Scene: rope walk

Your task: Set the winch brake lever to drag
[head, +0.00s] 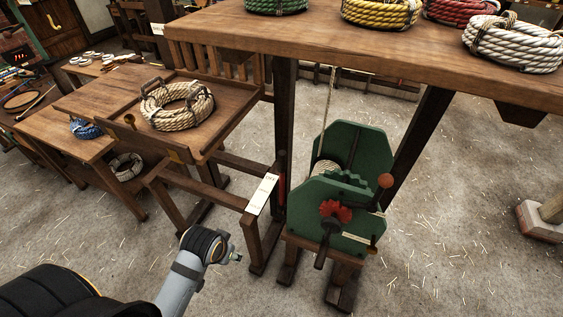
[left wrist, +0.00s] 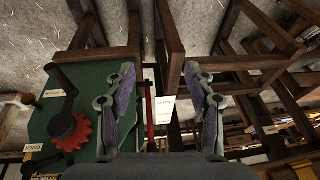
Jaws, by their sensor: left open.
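The green winch (head: 349,190) stands on a wooden frame under the rope table. A narrow upright lever with a red shaft (head: 282,178) is on its left side, beside a white label plate (head: 262,194). I take it for the brake lever. In the left wrist view the red lever (left wrist: 150,122) and the label plate (left wrist: 167,112) show between my fingers, beyond them. My left gripper (left wrist: 159,72) is open and empty, apart from the lever. In the head view only my left wrist end shows, low and left of the winch. The label print is too small to read.
A red ratchet wheel (head: 335,211) and a crank with a brown knob (head: 385,181) stick out of the winch. A wooden rail frame (head: 190,172) stands left of the label. The rope table (head: 350,48) overhangs the winch. The front floor is clear.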

